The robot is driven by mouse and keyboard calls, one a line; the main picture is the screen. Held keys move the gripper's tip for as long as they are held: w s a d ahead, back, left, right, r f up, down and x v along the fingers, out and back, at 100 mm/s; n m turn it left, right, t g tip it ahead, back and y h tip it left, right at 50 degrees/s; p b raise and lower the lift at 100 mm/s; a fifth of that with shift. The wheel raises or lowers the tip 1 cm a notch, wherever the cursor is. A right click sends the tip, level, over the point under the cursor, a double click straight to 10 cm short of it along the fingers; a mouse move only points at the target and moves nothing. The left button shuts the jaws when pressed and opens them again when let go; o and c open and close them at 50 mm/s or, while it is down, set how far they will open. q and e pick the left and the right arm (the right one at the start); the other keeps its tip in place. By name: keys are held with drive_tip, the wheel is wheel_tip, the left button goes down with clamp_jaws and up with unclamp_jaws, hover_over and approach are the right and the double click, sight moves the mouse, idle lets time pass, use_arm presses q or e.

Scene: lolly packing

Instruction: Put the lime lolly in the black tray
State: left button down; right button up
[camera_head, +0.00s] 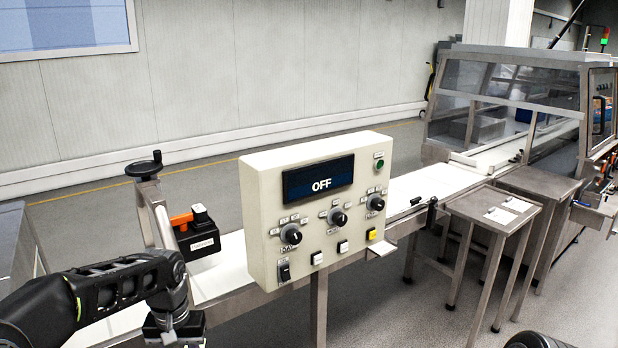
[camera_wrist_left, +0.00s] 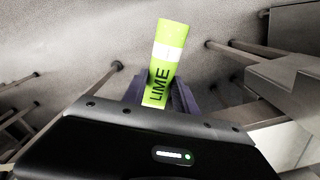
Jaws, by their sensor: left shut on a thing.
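The lime lolly (camera_wrist_left: 166,55) is a bright green packet with a white band and the word LIME. In the left wrist view, my left gripper (camera_wrist_left: 158,92) is shut on its lower end, and the lolly sticks out beyond the dark fingers. The floor shows behind the lolly. In the head view my left arm comes in at the lower left, and its fingers and the lolly are out of frame. I see no black tray in either view. My right gripper is not in view.
A control panel (camera_head: 316,212) reading OFF stands in front of the white conveyor (camera_head: 433,184). A black device (camera_head: 197,238) with an orange part sits by the conveyor. A small steel table (camera_head: 492,206) stands right of the panel, with a glazed machine (camera_head: 510,105) behind.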

use_arm(q)
drive_tip(key=d+f+m, duration=0.1)
drive_tip(key=d+f, duration=0.1)
drive_tip(key=d, duration=0.5)
drive_tip(key=shift+s, duration=0.15)
drive_tip(key=s+f, duration=0.4)
drive_tip(key=f, duration=1.1)
drive_tip(key=shift+a, duration=0.1)
